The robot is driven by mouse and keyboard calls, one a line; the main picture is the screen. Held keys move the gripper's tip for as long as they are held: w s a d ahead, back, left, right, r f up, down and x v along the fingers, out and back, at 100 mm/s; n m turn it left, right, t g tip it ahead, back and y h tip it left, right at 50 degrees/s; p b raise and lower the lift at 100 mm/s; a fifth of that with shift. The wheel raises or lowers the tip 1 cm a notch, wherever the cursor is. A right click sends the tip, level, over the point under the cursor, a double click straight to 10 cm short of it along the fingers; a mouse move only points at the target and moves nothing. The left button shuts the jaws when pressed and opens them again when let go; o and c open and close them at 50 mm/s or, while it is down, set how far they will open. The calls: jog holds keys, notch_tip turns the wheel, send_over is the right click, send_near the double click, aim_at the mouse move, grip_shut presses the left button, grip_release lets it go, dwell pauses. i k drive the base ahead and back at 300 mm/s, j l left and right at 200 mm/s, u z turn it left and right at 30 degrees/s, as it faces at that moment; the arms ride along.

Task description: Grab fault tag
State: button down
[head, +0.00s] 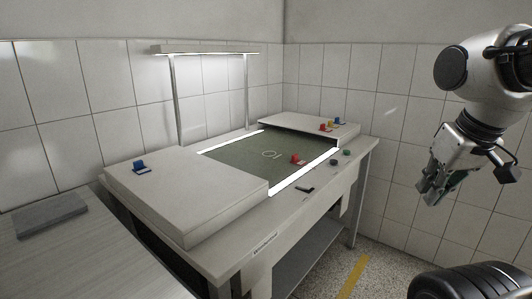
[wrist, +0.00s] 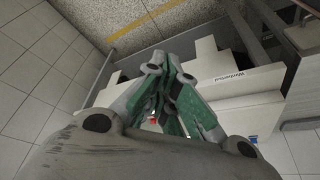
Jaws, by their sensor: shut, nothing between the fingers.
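Small coloured tag-like pieces lie on the workbench in the head view, and I cannot tell which is the fault tag. A red piece (head: 297,159) is on the dark green panel (head: 235,160). A blue piece (head: 140,166) sits on the left white block. Red (head: 323,127), yellow (head: 331,123) and blue (head: 339,120) pieces stand on the back right block. My gripper (head: 430,192) is shut and empty, raised to the right of the bench, apart from every piece. In the wrist view its green-padded fingers (wrist: 168,118) are together; a small red spot (wrist: 152,120) shows beyond them.
The bench carries a left white block (head: 190,195), a back right block (head: 300,124) and a lamp frame (head: 205,48). A small black item (head: 305,188) and dark green buttons (head: 334,162) lie along its front. A grey slab (head: 50,213) rests on the left table.

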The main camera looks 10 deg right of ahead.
aim_at(295, 161)
jog(key=i+l+u, duration=0.6)
jog(key=l+u, duration=0.3)
jog(key=i+l+u, duration=0.2)
jog(key=l+u, duration=0.15)
jog(key=l, duration=0.2)
